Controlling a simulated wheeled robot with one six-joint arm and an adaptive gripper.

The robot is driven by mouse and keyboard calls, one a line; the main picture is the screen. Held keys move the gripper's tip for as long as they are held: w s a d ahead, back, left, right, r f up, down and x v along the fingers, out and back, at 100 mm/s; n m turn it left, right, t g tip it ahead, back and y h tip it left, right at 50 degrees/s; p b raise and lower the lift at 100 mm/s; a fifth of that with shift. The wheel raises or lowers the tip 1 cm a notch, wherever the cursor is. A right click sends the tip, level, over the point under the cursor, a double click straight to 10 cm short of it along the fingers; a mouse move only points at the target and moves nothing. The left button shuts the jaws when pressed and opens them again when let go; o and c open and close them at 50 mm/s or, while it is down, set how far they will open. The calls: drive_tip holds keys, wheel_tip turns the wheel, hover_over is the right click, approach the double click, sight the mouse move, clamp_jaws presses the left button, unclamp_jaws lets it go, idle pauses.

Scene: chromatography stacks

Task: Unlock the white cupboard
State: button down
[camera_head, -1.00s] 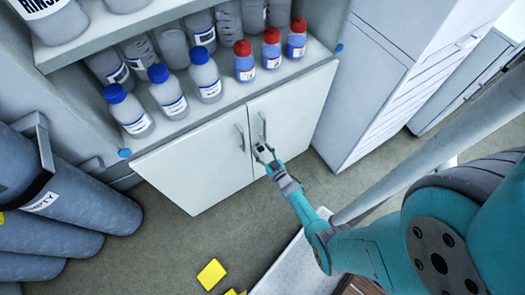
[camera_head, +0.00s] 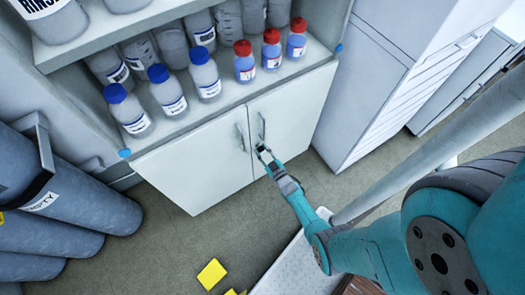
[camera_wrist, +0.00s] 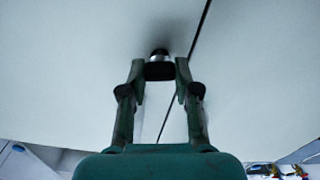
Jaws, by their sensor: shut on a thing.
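The white cupboard (camera_head: 190,162) has two closed doors below the bottle shelf, each with an upright metal handle near the middle seam. My gripper (camera_head: 263,151) is at the right door, just below its handle (camera_head: 262,126). In the wrist view, my gripper (camera_wrist: 160,72) is shut on a small black key-like piece (camera_wrist: 160,70). A short silver cylinder (camera_wrist: 159,53), apparently the lock, joins the piece to the white door face (camera_wrist: 85,50). The dark seam between the doors runs just right of it. The key's turn angle cannot be told.
Blue-capped bottles (camera_head: 166,90) and red-capped bottles (camera_head: 271,50) stand on the open shelf above. A tall white cabinet (camera_head: 365,85) stands at right. Yellow pieces (camera_head: 211,274) lie on the floor, which is otherwise clear before the left door.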

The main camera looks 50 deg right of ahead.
drive_tip(key=n, duration=0.4)
drive_tip(key=shift+n, duration=0.3)
drive_tip(key=shift+a+f+n, duration=0.1)
drive_tip(key=shift+n, duration=2.6)
drive_tip(key=shift+a+f+n, duration=0.1)
drive_tip(key=shift+n, duration=2.6)
drive_tip(key=c, duration=0.8)
unclamp_jaws()
drive_tip(key=shift+c, duration=0.2)
